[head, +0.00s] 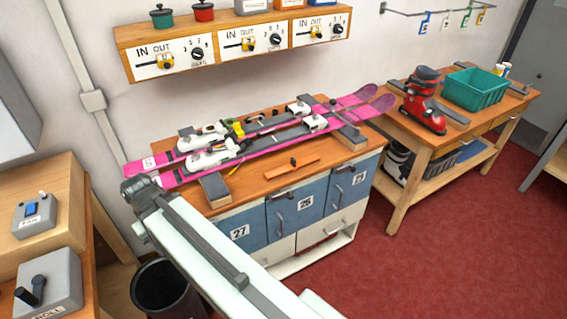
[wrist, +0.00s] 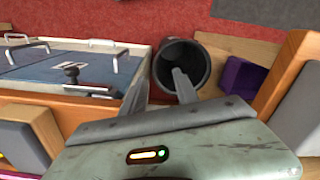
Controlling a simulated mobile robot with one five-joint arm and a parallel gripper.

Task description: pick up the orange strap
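The orange strap (head: 304,163) appears as a flat orange strip with a small dark knob on it, lying on the orange-topped bench (head: 252,187) near its front edge. It is in front of the skis in the head view. I cannot make out the strap for certain in the wrist view. My gripper (wrist: 160,78) is open and empty in the wrist view, its two grey fingers apart over the side of the bench by a dark bin. In the head view my arm reaches across the left front of the bench, and the fingertips cannot be made out.
Pink skis (head: 345,108) with white bindings lie along the bench behind the strap. A black bin (head: 165,290) stands on the red floor at the bench's left; it also shows in the wrist view (wrist: 185,62). A table with a red boot (head: 424,100) and green crate (head: 476,90) is at right.

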